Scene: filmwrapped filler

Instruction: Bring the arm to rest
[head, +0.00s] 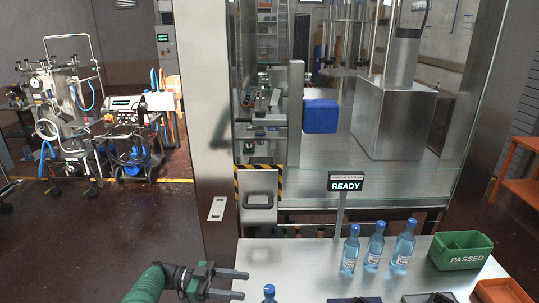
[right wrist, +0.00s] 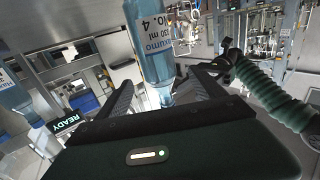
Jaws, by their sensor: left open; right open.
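My left gripper (head: 244,285) is at the bottom of the head view, with its green arm coming in from the left. Its two fingers are apart, point right, and hold nothing visible. A blue-capped bottle (head: 269,293) shows just past its fingertips, mostly cut off by the lower edge. My right gripper (right wrist: 160,85) shows only in the right wrist view, its dark fingers spread apart. A clear blue bottle (right wrist: 150,40) appears upside down, its narrow end between or just beyond these fingers. I cannot tell whether they touch it.
Three blue bottles (head: 375,244) stand on the pale table (head: 300,262). A green PASSED bin (head: 460,250) and an orange bin (head: 502,290) are at the right. A READY sign (head: 346,184) stands on a post behind the bottles. Steel machine framing rises behind the table.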

